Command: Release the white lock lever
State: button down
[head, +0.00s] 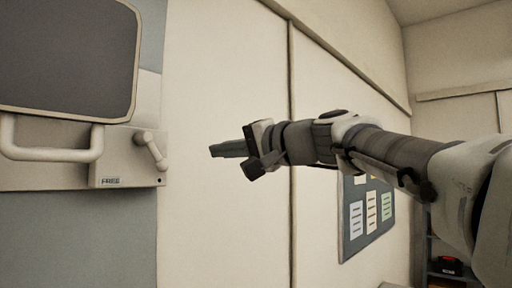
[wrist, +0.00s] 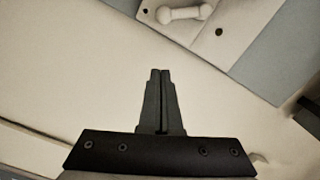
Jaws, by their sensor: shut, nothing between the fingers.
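The white lock lever (head: 152,150) sits on a pale mounting plate (head: 113,173) at the left of the head view. It slants down to the right from its round pivot. The lever also shows at the top of the wrist view (wrist: 184,13), beyond my fingertips. My gripper (head: 213,151) is to the right of the lever, apart from it, and points left. In the wrist view its fingers (wrist: 160,73) are together with nothing between them.
A dark panel in a pale frame (head: 68,50) is above the plate. A pale U-shaped handle (head: 50,154) is left of the lever. A pale wall (head: 225,70) runs behind my gripper, with a notice board (head: 367,220) under my arm. The space between gripper and lever looks clear.

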aim_at(153, 152)
jog(key=w+a+f+p, duration=0.1)
jog(key=a+p, duration=0.1)
jog(key=a, duration=0.6)
jog(key=shift+w+f, duration=0.35)
jog(key=shift+w, duration=0.05)
